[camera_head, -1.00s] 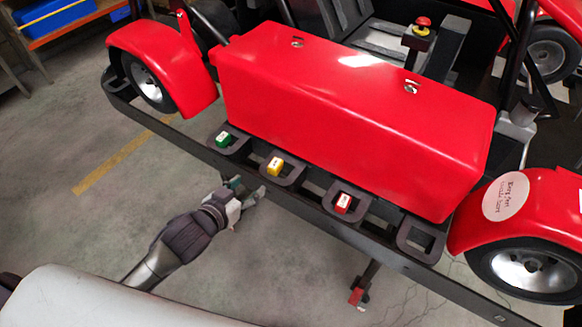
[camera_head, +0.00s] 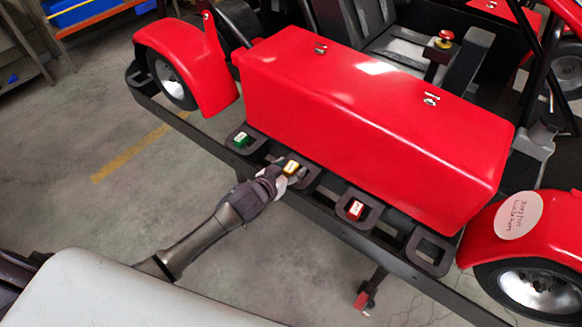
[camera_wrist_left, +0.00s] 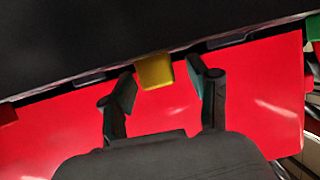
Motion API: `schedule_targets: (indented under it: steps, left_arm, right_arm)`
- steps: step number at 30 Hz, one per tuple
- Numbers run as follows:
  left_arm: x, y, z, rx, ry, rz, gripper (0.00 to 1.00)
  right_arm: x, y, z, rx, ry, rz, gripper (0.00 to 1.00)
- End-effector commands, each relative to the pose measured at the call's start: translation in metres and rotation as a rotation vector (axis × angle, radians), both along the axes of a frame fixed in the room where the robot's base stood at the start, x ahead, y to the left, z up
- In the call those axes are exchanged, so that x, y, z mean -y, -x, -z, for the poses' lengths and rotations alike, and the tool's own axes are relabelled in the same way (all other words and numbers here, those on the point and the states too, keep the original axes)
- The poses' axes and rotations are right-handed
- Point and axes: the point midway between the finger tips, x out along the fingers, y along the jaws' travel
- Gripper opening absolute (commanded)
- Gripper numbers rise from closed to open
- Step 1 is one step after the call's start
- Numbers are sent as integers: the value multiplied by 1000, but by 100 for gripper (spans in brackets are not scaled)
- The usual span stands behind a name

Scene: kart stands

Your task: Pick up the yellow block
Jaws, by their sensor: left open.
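The yellow block (camera_head: 291,167) sits at one of the dark square holders on the kart's front bar. My left gripper (camera_head: 291,176) is right at it in the head view and partly covers the block's near side. In the left wrist view the yellow block (camera_wrist_left: 155,71) shows between the two spread fingers of my left gripper (camera_wrist_left: 160,84), near their tips. A gap shows on each side of the block, so the fingers are open around it. My right gripper is in neither view.
A green block (camera_head: 242,140) sits left of the yellow one and a red block (camera_head: 355,209) right of it. An empty holder (camera_head: 428,250) is farther right. The kart's red body (camera_head: 370,110) rises behind the dark front bar (camera_head: 330,217). Open floor lies in front.

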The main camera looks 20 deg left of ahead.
Motion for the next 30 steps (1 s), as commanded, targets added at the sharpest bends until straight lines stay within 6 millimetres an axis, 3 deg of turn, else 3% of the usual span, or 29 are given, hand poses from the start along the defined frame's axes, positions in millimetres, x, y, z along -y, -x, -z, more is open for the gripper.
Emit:
schedule_targets:
  steps: [10,20,30]
  left_arm:
    - [2,-8,4,-1,-1,0,60]
    - [2,-8,4,-1,-1,0,7]
    - [2,-8,1,0,-1,0,7]
  right_arm:
    - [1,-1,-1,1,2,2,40]
    - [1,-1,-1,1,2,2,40]
    - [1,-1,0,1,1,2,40]
